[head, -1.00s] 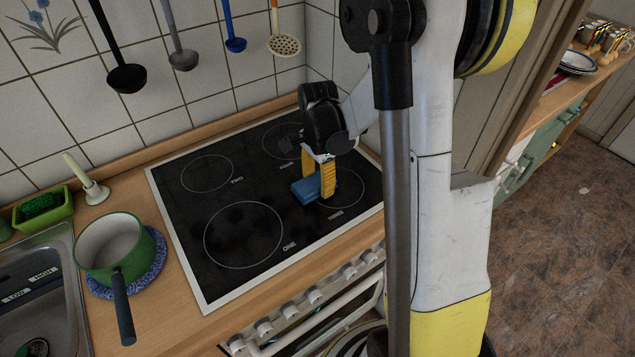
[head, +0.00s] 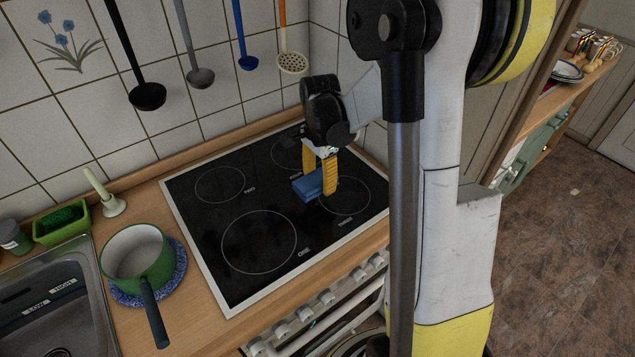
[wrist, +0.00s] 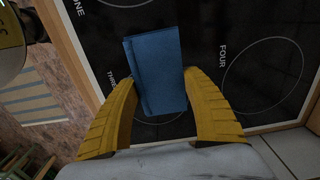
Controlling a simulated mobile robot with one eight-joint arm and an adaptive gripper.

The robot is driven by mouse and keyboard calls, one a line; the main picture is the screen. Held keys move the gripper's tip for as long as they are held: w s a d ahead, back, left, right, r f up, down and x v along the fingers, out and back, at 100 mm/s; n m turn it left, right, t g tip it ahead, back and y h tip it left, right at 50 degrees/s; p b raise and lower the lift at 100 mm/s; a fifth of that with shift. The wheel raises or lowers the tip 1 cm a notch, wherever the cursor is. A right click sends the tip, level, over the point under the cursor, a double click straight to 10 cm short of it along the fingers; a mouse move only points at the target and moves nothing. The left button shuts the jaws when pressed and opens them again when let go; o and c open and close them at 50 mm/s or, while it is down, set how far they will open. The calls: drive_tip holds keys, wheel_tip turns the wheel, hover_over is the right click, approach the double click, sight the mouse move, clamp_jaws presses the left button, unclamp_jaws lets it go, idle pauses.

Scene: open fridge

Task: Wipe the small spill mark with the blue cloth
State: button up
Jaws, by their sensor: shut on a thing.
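The blue cloth (head: 309,185) is a folded block held between the yellow fingers of my gripper (head: 321,178), over the right part of the black cooktop (head: 235,205). In the wrist view the cloth (wrist: 156,75) lies between the two fingertips of my gripper (wrist: 160,88), which are shut on it. The cloth is at or just above the glass near the ring marked THREE; I cannot tell whether it touches. I cannot make out a spill mark in either view. Part of the glass is hidden by the cloth and gripper.
A green pot (head: 138,256) stands on a blue mat (head: 172,281) left of the cooktop, beside the sink (head: 75,325). Utensils such as a black ladle (head: 147,96) hang above. The cooktop's left part is clear.

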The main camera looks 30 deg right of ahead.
drive_tip(key=shift+r+p, duration=0.4)
drive_tip(key=shift+r, duration=0.5)
